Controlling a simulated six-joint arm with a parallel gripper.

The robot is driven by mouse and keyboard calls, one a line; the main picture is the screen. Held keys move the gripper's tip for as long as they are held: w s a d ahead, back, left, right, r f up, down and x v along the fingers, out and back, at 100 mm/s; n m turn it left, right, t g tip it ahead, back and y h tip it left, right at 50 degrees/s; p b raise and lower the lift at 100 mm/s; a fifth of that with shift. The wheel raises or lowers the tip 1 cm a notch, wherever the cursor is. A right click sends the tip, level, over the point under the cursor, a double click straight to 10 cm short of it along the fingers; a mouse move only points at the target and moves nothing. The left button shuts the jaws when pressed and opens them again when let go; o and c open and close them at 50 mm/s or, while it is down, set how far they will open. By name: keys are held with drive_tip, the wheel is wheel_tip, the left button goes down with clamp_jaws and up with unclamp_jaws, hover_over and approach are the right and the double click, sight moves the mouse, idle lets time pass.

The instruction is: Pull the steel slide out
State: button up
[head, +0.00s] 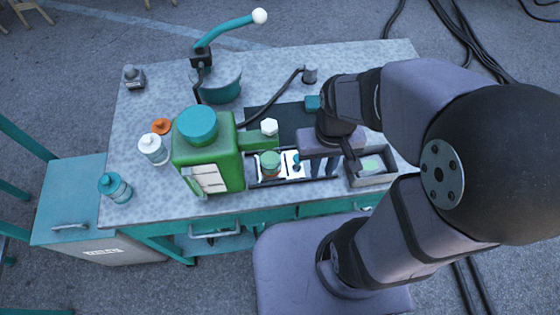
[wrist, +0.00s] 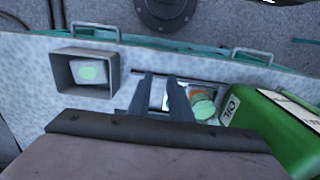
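The steel slide seems to be the pale plate (head: 292,165) in the dark slot at the bench's front edge, with a small blue knob (head: 297,160) on it. My gripper (head: 323,172) points down just right of that knob. In the wrist view the two fingers of my gripper (wrist: 164,77) stand apart, with a gap between them. White and a bit of blue show in that gap (wrist: 166,97); I cannot tell if a finger touches the slide. My gripper's body hides part of the slot.
A green oil container (head: 210,150) stands left of the slot, beside a round green-topped piece (head: 270,163). A grey open box (head: 372,178) is close on the right. A teal pot with a lever (head: 220,88) stands behind. White (head: 152,149) and teal (head: 114,187) bottles are at left.

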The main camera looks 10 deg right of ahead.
drive_tip(key=o, duration=0.4)
drive_tip(key=shift+w+r, duration=0.15)
drive_tip(key=shift+w, duration=0.05)
drive_tip(key=w+a+m+g+y+p, duration=0.1)
drive_tip(key=w+a+m+g+p, duration=0.1)
drive_tip(key=w, duration=0.9)
drive_tip(key=shift+a+r+m+g+p, duration=0.35)
drive_tip(key=shift+m+g+p, duration=0.5)
drive_tip(key=shift+g, duration=0.35)
drive_tip(key=shift+p+x, duration=1.15)
drive_tip(key=shift+x, duration=2.4)
drive_tip(key=shift+w+a, duration=0.1)
drive_tip(key=shift+w, duration=0.05)
clamp_jaws()
